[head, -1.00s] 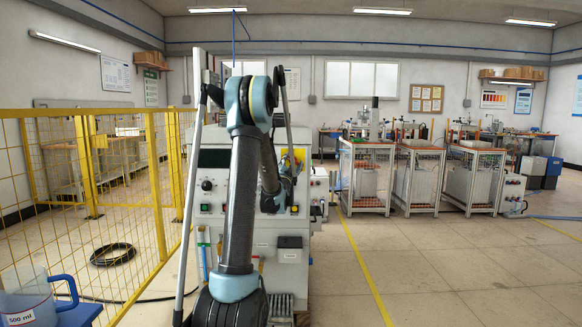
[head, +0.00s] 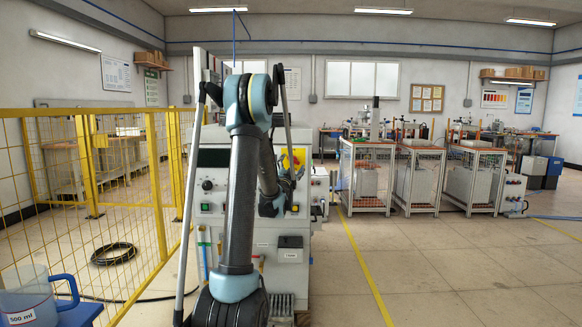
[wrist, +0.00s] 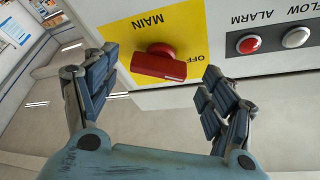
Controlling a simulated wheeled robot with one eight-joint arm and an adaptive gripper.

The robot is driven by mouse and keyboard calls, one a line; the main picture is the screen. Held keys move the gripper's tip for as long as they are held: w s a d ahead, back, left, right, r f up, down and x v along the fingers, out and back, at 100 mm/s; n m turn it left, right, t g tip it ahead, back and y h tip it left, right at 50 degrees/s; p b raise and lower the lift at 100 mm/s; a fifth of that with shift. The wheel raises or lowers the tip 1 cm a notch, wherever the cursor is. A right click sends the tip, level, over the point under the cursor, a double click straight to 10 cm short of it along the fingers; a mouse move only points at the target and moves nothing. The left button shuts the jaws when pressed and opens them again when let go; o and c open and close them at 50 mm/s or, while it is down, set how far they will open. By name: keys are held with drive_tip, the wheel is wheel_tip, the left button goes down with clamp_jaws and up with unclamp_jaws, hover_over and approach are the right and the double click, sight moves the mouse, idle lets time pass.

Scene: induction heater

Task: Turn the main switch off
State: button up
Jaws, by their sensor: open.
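The main switch (wrist: 160,64) is a red rotary knob on a yellow plate marked MAIN and OFF, seen upside down in the wrist view. Its grip bar lies nearly level across the picture. The yellow plate (head: 299,156) shows partly behind my arm in the head view; the knob cannot be made out there. My gripper (wrist: 160,78) is open and empty, with one finger on each side of the knob in the picture. The fingers appear apart from the knob; the remaining distance in depth is hard to tell.
A red and a white button (wrist: 249,44) marked ALARM and FLOW sit on the panel right of the plate. The heater cabinet (head: 215,158) stands behind my arm. A yellow mesh fence (head: 130,200) stands left. The floor to the right is clear.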

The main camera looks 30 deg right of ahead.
drive_tip(key=v, duration=0.9)
drive_tip(key=shift+a, duration=0.25)
drive_tip(key=shift+s+f, duration=0.1)
drive_tip(key=shift+f, duration=0.05)
